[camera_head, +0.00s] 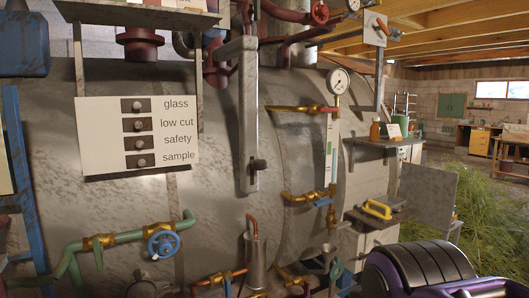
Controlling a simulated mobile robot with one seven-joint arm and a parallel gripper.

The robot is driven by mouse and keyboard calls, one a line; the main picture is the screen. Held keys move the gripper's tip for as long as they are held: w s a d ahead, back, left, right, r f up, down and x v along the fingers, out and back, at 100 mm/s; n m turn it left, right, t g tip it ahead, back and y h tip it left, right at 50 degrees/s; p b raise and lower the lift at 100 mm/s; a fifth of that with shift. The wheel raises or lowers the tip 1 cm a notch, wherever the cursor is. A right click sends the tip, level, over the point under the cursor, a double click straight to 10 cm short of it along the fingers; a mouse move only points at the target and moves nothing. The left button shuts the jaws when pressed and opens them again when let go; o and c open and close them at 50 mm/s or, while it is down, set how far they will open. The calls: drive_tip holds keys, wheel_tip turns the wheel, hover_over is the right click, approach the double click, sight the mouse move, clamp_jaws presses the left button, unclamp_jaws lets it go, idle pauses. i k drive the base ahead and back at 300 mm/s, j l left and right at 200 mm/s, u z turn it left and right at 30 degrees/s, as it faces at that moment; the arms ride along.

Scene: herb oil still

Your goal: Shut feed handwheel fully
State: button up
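A blue handwheel (163,244) sits on a brass valve in a green pipe (130,236) at the lower left, in front of the large grey metal vessel (90,215). A red handwheel (319,13) sits on red pipework at the top, right of centre. No label marks either one as the feed handwheel, and I cannot tell how far either is turned. My gripper is not in view.
A white panel (90,140) with glass, low cut, safety and sample switches hangs left. A pressure gauge (338,81), brass-valved pipes (300,108) and a shelf with a yellow handle (377,209) stand right of centre. A purple and black ribbed body fills the lower right.

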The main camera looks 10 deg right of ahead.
sight(164, 247)
drive_tip(key=l+u, duration=0.2)
drive_tip(key=u, duration=0.15)
drive_tip(key=l+u, duration=0.2)
drive_tip(key=u, duration=0.15)
drive_tip(key=k, duration=0.05)
